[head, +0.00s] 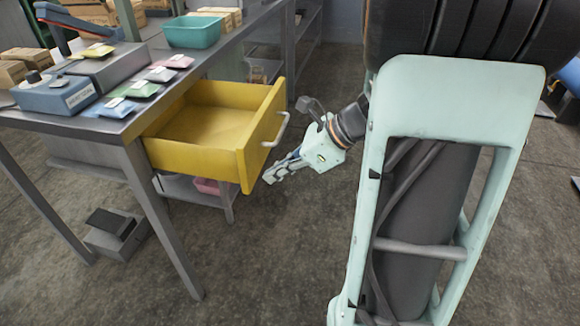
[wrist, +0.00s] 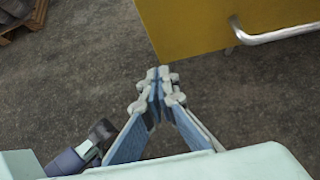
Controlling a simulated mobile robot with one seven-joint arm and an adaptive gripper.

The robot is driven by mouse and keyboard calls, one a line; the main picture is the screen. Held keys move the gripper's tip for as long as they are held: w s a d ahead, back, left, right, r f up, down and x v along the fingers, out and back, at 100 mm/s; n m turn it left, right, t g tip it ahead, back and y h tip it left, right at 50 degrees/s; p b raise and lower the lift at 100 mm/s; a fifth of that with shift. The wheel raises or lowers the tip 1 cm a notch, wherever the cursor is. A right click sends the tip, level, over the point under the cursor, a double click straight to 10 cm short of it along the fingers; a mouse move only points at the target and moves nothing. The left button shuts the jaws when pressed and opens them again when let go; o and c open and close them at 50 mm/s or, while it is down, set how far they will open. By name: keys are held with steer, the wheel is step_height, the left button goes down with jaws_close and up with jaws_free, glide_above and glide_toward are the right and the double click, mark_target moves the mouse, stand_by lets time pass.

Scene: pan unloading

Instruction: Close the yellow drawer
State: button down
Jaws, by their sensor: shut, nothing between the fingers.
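The yellow drawer (head: 208,124) is pulled out from under the grey table and looks empty inside. Its front panel (head: 262,135) faces right and carries a silver bar handle (head: 279,130). My gripper (head: 270,177) is in front of the drawer, low and to the right of the front panel, with its fingers pointing left. In the wrist view my gripper's fingertips (wrist: 158,74) meet with nothing between them. The yellow front panel (wrist: 195,24) and the handle (wrist: 270,36) show at the top right there, apart from the fingers.
The table (head: 118,128) holds a blue scale-like box (head: 55,95), several colored packets (head: 137,89) and a teal bin (head: 191,31). Table legs (head: 165,220) stand below the drawer. A dark grey box (head: 114,232) lies on the floor. The floor around my gripper is clear.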

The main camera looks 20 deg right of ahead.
mark_target(155, 151)
steer(key=shift+w+a+r, duration=0.1)
steer(key=shift+w+a, duration=0.45)
steer(key=shift+a, duration=0.2)
steer(key=shift+w+a+r, duration=0.1)
steer(key=shift+w+a, duration=0.45)
steer(key=shift+a, duration=0.2)
steer(key=shift+w+a, duration=0.15)
steer(key=shift+a, duration=0.15)
steer(key=w+a+p, duration=0.2)
steer(key=w+a, duration=0.3)
steer(key=a, duration=0.2)
steer(key=w+a+p, duration=0.2)
steer(key=w+a, duration=0.3)
steer(key=a, duration=0.1)
steer(key=w+a+p, duration=0.2)
steer(key=w+a, duration=0.3)
steer(key=a, duration=0.2)
steer(key=shift+a, duration=0.35)
steer(key=shift+w+a+r, duration=0.1)
steer(key=shift+r, duration=0.1)
